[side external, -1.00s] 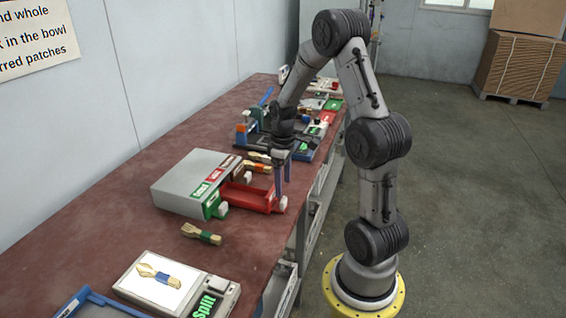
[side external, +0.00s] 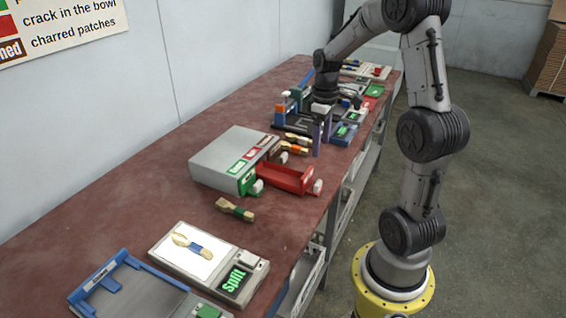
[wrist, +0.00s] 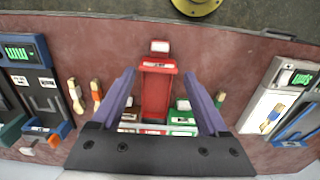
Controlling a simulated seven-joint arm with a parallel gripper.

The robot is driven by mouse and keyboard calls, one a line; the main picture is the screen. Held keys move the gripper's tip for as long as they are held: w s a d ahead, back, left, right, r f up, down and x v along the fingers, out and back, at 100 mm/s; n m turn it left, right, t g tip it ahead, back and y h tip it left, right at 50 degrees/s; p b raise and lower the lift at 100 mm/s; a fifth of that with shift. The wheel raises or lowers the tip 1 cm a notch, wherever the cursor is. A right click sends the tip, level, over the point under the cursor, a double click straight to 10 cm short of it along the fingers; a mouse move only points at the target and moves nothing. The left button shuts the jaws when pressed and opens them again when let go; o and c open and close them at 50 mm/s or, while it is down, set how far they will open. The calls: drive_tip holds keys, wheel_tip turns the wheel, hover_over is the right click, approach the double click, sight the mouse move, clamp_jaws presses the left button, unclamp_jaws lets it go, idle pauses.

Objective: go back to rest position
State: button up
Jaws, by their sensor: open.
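My gripper (side external: 321,150) is open and empty, above the bench beyond the red drawer in the side view. Its two purple fingers spread apart in the wrist view (wrist: 158,76). The red drawer (side external: 287,181) is pulled out of the grey cabinet (side external: 222,152); it also shows between the fingers in the wrist view (wrist: 156,96), with no spoon visible inside. The green-fronted drawer (side external: 247,184) beside it looks shut. My fingers are apart from the drawer's white knob (side external: 318,186).
A green-banded wooden spoon (side external: 234,210) lies on the bench. A blue-banded spoon (side external: 190,244) lies on a white pad beside a display (side external: 235,279) reading "Split". More spoons (side external: 296,149) lie behind the cabinet, near a blue-and-black fixture (side external: 345,133). A blue-edged tray (side external: 112,271) is at front left.

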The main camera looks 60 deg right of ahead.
drive_tip(key=a+r+n+t+h, duration=0.1)
drive_tip(key=a+r+n+t, duration=0.25)
drive_tip(key=a+r, duration=0.95)
drive_tip(key=s+a+f+m+t+y, duration=0.1)
drive_tip(key=s+a+f+m+t, duration=0.1)
drive_tip(key=s+a, duration=0.8)
drive_tip(key=shift+s+a+f+m, duration=0.2)
drive_tip(key=shift+a+f+m, duration=0.3)
drive_tip(key=shift+m, duration=0.25)
